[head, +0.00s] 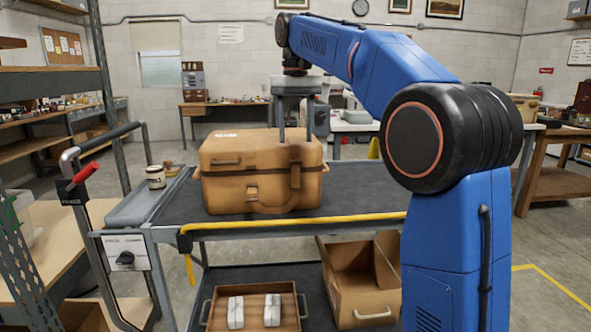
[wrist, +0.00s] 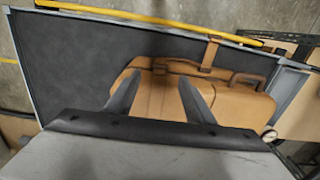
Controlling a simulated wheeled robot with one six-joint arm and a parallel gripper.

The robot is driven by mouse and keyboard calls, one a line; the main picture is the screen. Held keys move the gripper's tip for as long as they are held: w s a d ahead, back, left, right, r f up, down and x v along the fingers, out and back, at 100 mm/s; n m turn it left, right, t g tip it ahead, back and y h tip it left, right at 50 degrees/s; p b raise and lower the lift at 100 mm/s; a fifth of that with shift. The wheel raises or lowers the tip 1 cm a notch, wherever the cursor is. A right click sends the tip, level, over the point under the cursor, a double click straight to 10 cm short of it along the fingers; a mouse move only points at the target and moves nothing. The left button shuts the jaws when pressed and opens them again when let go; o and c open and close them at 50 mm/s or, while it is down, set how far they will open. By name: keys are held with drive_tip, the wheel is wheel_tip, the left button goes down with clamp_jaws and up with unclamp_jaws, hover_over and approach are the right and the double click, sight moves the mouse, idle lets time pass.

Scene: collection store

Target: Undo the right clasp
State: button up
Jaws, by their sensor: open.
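A tan case (head: 235,178) sits shut on the cart's dark top. A brown strap (head: 295,178) runs down its front at the right, and a handle shows at the left. I cannot make out the right clasp's latch clearly. My gripper (head: 296,138) points down over the right part of the case, fingers apart, with nothing between them. In the wrist view the case (wrist: 232,106) lies beyond the fingers (wrist: 158,90), with the strap (wrist: 208,56) past them. I cannot tell whether a fingertip touches the lid.
A jar (head: 156,177) stands left of the case on the cart (head: 345,190). The cart top is clear right of the case. Below are a tray (head: 298,320) with two white bundles and an open box (head: 362,300). A yellow strip (head: 300,221) lines the front edge.

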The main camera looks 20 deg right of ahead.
sight(296, 160)
wheel_tip(296, 160, down, 11)
drive_tip(key=shift+r, duration=0.1)
idle(0.3)
drive_tip(key=shift+c, duration=0.4)
clamp_jaws()
